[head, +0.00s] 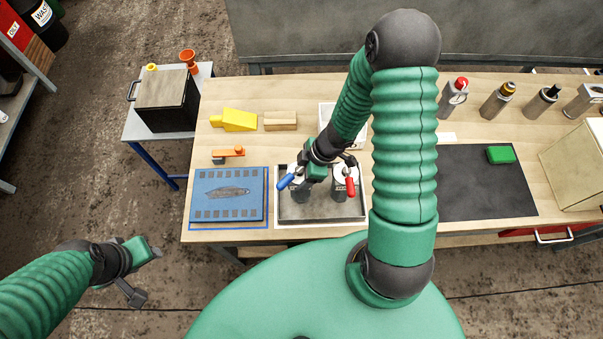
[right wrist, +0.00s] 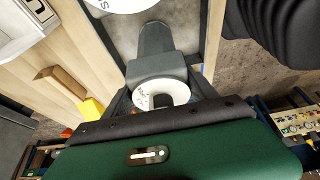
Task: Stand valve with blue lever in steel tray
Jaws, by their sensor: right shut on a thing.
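The valve with the blue lever (head: 301,191) is a grey body with a white round top, and its blue lever points to the lower left. It is upright inside the left part of the steel tray (head: 320,220); I cannot tell whether its base touches the floor. My right gripper (head: 301,174) is shut on it near the top and partly hides it. In the right wrist view the white round top (right wrist: 160,93) shows between the fingers. My left gripper (head: 142,272) is open and empty, left of the table over the floor.
A valve with a red lever (head: 341,186) stands in the tray's right part. A blue mat (head: 228,194) lies left of the tray, a black mat (head: 480,185) right. Yellow (head: 234,120) and wooden (head: 280,121) blocks lie behind. Several grey canisters stand at the back right.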

